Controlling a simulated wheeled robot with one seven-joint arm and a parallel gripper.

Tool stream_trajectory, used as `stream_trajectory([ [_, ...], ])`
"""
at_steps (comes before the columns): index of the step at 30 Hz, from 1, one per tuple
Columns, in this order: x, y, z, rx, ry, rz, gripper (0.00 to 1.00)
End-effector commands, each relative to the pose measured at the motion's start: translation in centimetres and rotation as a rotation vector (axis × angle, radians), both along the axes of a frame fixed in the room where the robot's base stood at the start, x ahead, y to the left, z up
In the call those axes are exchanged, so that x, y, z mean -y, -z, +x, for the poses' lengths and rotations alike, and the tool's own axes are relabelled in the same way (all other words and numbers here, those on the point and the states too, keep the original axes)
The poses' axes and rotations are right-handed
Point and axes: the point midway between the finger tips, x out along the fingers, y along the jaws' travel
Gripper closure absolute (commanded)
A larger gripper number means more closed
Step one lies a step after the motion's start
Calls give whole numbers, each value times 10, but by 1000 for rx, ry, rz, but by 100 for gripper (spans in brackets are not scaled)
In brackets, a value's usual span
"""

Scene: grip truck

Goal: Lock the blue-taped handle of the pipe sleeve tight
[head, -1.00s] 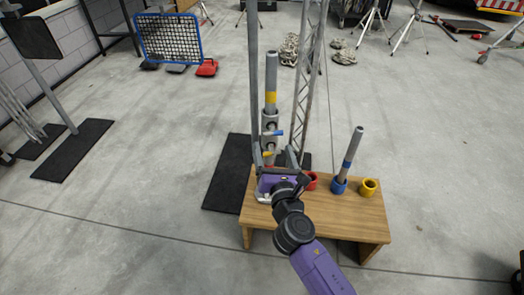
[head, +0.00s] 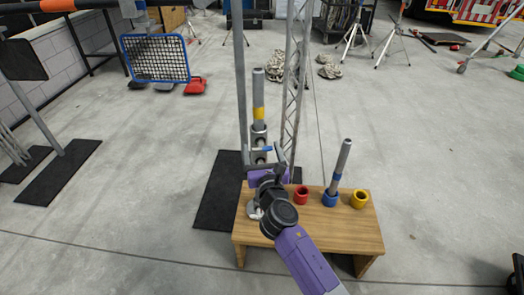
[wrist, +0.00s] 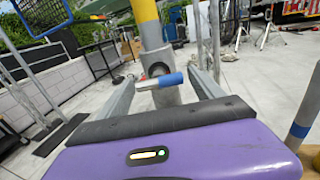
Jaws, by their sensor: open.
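The grey pipe sleeve (head: 258,132) sits around an upright grey pipe with a yellow band (head: 259,113), behind the table. Its blue-taped handle (head: 264,148) sticks out sideways to the right; in the wrist view the blue tape (wrist: 171,80) is on the handle's right end, just ahead of my gripper. My gripper (head: 266,155) is open and empty, its two fingers pointing at the sleeve. In the wrist view the handle lies between the lines of the fingers (wrist: 161,84); I cannot tell whether it is within their tips. The sleeve's lower part is hidden behind my gripper.
The wooden table (head: 310,234) stands in front. It carries a red ring (head: 301,195), a blue ring (head: 331,198) holding a tilted pipe (head: 341,165), and a yellow ring (head: 359,199). A lattice truss (head: 295,75) and a grey post (head: 240,75) flank the pipe.

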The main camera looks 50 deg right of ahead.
Motion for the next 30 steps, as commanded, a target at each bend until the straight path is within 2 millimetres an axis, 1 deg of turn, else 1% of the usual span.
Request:
stream_trajectory([
  [5,0,0,0,0,0,0,24],
  [6,0,0,0,0,0,0,26],
  [11,0,0,0,0,0,0,57],
  [15,0,0,0,0,0,0,84],
  [16,0,0,0,0,0,0,86],
  [23,0,0,0,14,0,19,86],
  [30,-1,0,1,84,-1,111,86],
])
